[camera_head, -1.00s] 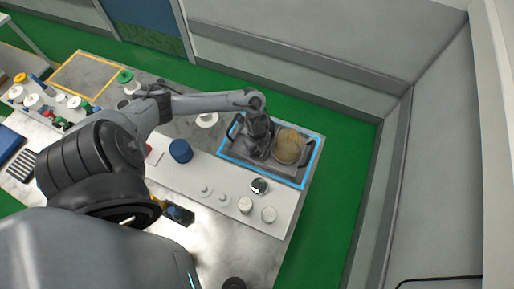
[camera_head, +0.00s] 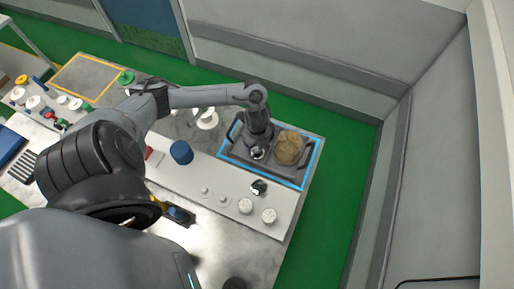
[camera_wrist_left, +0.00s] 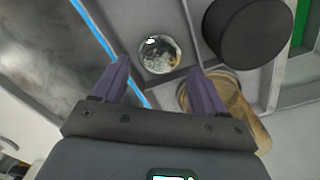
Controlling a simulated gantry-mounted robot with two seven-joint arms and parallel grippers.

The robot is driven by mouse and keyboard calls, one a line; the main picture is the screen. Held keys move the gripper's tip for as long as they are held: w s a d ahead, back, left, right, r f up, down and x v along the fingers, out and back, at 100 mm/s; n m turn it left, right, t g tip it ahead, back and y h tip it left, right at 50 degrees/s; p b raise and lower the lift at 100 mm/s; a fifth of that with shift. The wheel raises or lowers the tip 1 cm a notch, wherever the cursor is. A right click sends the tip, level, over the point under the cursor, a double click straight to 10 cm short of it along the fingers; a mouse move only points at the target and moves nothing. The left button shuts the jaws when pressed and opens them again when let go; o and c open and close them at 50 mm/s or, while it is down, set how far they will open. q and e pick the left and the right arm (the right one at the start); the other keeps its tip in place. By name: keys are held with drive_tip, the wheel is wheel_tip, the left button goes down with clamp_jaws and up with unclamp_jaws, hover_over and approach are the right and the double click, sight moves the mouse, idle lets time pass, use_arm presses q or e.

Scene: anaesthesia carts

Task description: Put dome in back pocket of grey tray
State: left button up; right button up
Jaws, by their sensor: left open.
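A clear, shiny dome (camera_wrist_left: 160,54) rests inside the grey tray (camera_wrist_left: 190,20) in the left wrist view, in a pocket between the blue-lined edge and a divider. In the head view the dome (camera_head: 257,152) shows just below my left gripper (camera_head: 258,142). The tray (camera_head: 232,155) has a blue outline and stands at the table's right end. My left gripper (camera_wrist_left: 158,72) is open, its fingertips apart and clear of the dome. Which pocket counts as the back one, I cannot tell. My right gripper is out of view.
A tan round piece (camera_head: 289,148) sits in the tray's right part. A black cylinder (camera_wrist_left: 248,30) stands beside the dome's pocket. A dark glossy piece (camera_head: 259,187) and two white round pieces (camera_head: 245,205) lie in front of the tray. A blue cylinder (camera_head: 181,152) stands left.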

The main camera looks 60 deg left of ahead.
sight(257, 149)
use_arm(q)
wheel_tip(257, 149, up, 8)
drive_tip(key=p, duration=0.2)
drive_tip(key=shift+f, duration=0.15)
idle(0.4)
